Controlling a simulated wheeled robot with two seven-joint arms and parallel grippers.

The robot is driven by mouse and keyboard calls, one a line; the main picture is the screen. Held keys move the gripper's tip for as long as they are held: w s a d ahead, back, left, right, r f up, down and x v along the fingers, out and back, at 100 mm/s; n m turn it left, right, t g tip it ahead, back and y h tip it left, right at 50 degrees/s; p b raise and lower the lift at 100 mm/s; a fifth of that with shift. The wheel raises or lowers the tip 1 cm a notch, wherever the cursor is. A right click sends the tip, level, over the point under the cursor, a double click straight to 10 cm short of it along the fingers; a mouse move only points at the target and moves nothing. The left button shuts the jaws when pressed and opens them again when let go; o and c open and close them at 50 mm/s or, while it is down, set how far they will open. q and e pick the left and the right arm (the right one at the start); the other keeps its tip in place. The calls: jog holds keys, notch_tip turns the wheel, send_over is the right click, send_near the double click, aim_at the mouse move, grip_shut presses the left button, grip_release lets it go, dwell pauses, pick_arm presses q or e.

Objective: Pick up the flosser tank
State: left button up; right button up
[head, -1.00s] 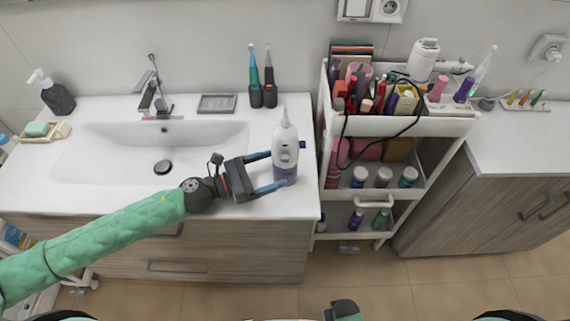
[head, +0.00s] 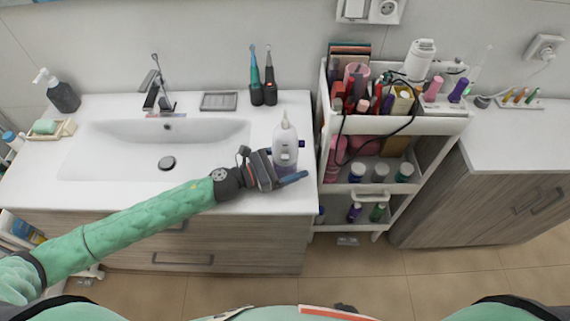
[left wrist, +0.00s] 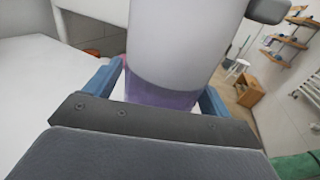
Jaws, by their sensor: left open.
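The water flosser (head: 285,140) stands upright near the front right of the sink counter, with a white body and a purple see-through tank (head: 286,168) at its base. My left gripper (head: 290,165) is open, its fingers low around the flosser at tank height. In the left wrist view, the white flosser body (left wrist: 185,45) fills the middle, with the purple tank (left wrist: 160,97) below it between the two blue fingers. Gaps show between fingers and tank. Part of the tank is hidden by the gripper. My right gripper is not clearly seen.
A white cart (head: 440,126) packed with cosmetics stands just right of the counter. The sink basin (head: 210,150) and faucet (head: 155,90) are to the left. Two electric toothbrushes (head: 262,90) stand behind the flosser. The counter around the flosser is mostly clear.

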pick_arm(q)
jog(key=shift+d, duration=0.1)
jog(key=c, duration=1.1)
jog(key=shift+r, duration=0.1)
